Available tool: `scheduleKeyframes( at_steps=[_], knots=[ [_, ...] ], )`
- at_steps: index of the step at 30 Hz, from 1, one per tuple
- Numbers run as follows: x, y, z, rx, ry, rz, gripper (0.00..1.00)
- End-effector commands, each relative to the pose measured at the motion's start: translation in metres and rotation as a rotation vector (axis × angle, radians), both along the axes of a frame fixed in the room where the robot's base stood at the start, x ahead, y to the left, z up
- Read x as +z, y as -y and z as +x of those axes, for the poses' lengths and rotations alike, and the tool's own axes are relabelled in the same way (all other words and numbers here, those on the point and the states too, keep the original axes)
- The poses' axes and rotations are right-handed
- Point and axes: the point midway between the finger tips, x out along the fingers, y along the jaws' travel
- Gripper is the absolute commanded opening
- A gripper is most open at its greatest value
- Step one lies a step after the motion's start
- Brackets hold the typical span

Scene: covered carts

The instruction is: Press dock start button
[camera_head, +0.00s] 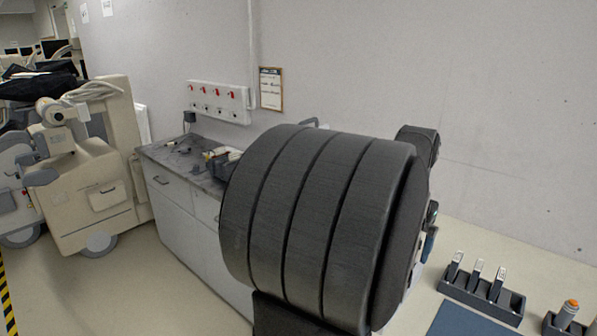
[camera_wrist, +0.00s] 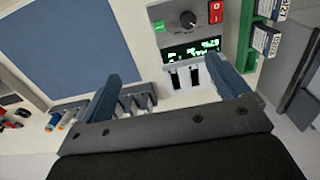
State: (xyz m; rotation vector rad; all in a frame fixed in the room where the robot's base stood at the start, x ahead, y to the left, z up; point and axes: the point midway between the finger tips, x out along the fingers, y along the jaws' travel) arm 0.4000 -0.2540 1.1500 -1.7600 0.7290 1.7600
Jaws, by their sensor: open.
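My gripper (camera_wrist: 168,68) is open and empty in the wrist view, its two blue fingers spread apart. Two dark slots show below the display. A dark dock (camera_head: 483,291) with several upright handheld devices stands at the right in the head view; a similar dock (camera_wrist: 70,110) shows partly behind the left finger in the wrist view. I cannot tell which part is the dock start button. In the head view my arm hides the gripper.
A blue mat (camera_head: 462,320) lies beside the dock. An orange-tipped item (camera_head: 569,309) stands in a holder at far right. A grey-topped cabinet (camera_head: 183,160) stands against the wall, a beige cart (camera_head: 90,190) to its left. Green shelving (camera_wrist: 264,35) is close to the right finger in the wrist view.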

Motion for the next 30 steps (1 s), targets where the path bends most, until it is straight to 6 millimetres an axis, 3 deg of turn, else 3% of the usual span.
scheduleKeyframes(
  at_steps=[1, 12, 14, 30],
  knots=[
    [-0.0001, 0.0000, 0.0000, 0.000, 0.000, 0.000, 0.82],
    [-0.0003, 0.0000, 0.0000, 0.000, 0.000, 0.000, 0.10],
    [-0.0003, 0.0000, 0.0000, 0.000, 0.000, 0.000, 0.00],
    [-0.0003, 0.0000, 0.0000, 0.000, 0.000, 0.000, 0.00]
  ],
)
